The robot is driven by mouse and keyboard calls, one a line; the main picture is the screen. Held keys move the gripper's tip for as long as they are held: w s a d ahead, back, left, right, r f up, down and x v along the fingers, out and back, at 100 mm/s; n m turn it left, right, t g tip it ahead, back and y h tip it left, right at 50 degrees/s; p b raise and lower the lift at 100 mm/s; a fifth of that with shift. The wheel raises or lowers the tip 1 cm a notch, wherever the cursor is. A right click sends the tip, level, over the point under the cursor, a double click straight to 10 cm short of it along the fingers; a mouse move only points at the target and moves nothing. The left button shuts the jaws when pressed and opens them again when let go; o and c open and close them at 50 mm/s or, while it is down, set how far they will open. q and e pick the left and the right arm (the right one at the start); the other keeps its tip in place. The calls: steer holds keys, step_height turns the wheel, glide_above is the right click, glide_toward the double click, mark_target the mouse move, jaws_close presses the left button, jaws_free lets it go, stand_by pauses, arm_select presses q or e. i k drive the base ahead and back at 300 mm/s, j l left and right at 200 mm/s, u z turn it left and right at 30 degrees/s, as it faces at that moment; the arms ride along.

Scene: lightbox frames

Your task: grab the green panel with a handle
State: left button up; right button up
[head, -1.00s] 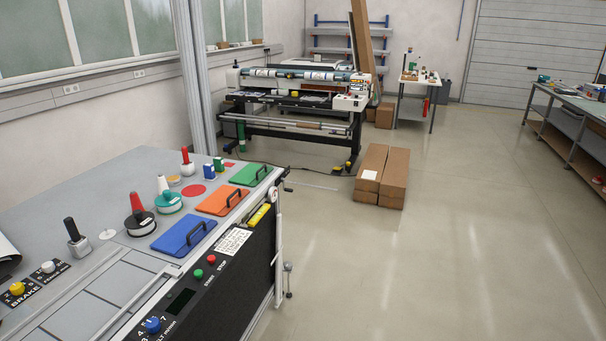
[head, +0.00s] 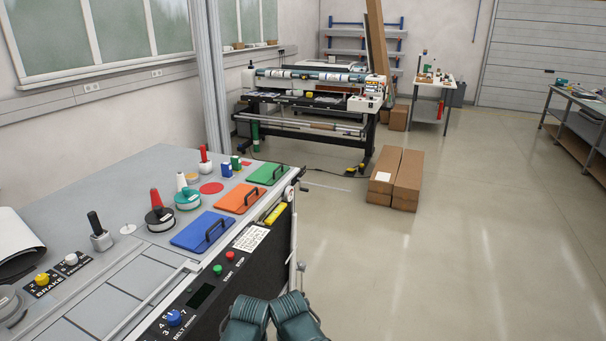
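The green panel (head: 262,172) with a dark handle lies flat on the grey top of the machine table (head: 105,185), near its right edge. It is the farthest of three similar panels. The orange panel (head: 234,198) and the blue panel (head: 196,231) lie nearer in the same row, each with a dark handle. Two dark teal parts of my arms show at the bottom edge, in front of the machine's black control face and well short of the green panel. No gripper fingers can be made out.
Spools, small bottles and boxes stand left of the panels, with a red disc (head: 211,188) among them. Knobs and buttons line the control face (head: 240,265). Cardboard boxes (head: 397,180) lie on the floor beyond. The floor to the right is clear.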

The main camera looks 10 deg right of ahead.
mark_target(268, 174)
steer(key=i+l+u, duration=0.1)
steer(key=i+l, duration=0.55)
steer(key=i, duration=0.3)
steer(key=i+l, duration=0.7)
steer(key=i, duration=0.2)
steer(key=i+l+u, duration=0.15)
steer(key=i+l, duration=0.6)
steer(key=i, duration=0.15)
